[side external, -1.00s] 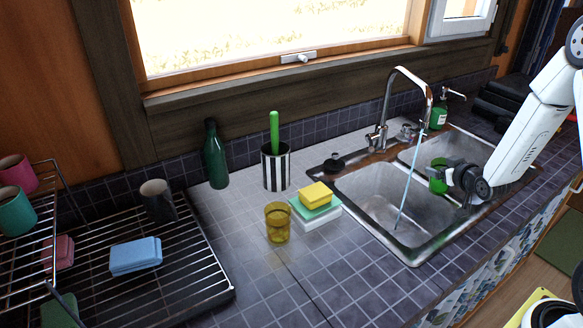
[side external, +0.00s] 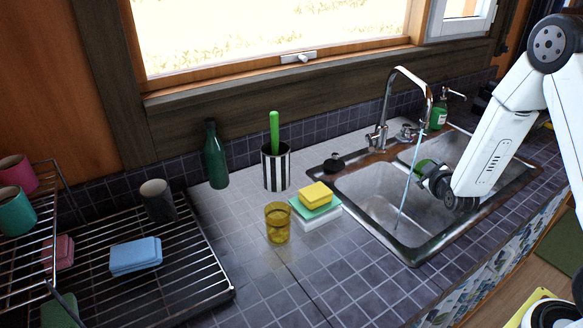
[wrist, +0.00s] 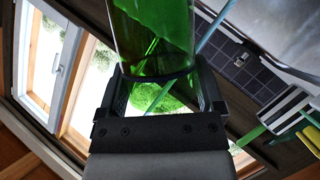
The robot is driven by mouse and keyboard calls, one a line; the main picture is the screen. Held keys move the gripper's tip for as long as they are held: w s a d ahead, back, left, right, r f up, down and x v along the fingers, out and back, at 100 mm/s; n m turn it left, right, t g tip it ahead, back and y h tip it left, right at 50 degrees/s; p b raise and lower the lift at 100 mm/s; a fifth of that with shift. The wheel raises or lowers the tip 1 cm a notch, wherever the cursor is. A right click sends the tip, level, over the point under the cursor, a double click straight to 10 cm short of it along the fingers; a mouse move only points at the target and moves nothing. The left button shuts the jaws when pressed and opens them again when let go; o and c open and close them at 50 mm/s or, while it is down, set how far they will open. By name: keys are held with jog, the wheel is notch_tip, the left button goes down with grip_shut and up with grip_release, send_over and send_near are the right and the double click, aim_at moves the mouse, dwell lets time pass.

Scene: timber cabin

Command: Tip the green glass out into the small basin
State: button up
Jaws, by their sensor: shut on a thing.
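My gripper (wrist: 163,82) is shut around the green glass (wrist: 153,35), which fills the top of the wrist view. In the side external view the green glass (side external: 424,166) is held over the double sink, close to the falling water, and looks tilted; my gripper (side external: 432,177) partly hides it. The sink has a near left basin (side external: 372,196) and a far right basin (side external: 452,146), which looks smaller and is partly hidden by my arm. I cannot tell what is in the glass.
The faucet (side external: 405,72) stands behind the sink, with a thin stream of water (side external: 408,180) falling into the left basin. A soap bottle (side external: 438,116) stands behind. Sponges (side external: 315,197) and an amber glass (side external: 278,224) stand left of the sink.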

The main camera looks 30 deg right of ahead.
jog(key=shift+w+a+f+n, duration=0.1)
jog(key=shift+f+n, duration=0.2)
jog(key=shift+a+f+n+h, duration=0.25)
jog(key=shift+f+n+h, duration=0.4)
jog(key=shift+n, duration=0.25)
dwell(0.5)
jog(key=shift+w+a+r+n+h, duration=0.15)
jog(key=shift+n+h, duration=0.2)
jog(key=shift+n, duration=0.35)
dwell(0.5)
jog(key=shift+a+f+n+t+h, duration=0.15)
jog(key=shift+f+n+t+h, duration=0.15)
jog(key=shift+f+n, duration=0.3)
dwell(0.6)
jog(key=shift+w+a+f+n+h, duration=0.2)
jog(key=shift+a+f+n+h, duration=0.1)
jog(key=shift+a+f+n, duration=0.45)
dwell(0.7)
jog(key=shift+w+a+r+n+t+h, duration=0.15)
jog(key=shift+n+t, duration=0.1)
jog(key=shift+n, duration=0.35)
jog(key=shift+s+a+r+n+t+h, duration=0.15)
jog(key=shift+n+t, duration=0.1)
jog(key=shift+n, duration=0.3)
dwell(1.1)
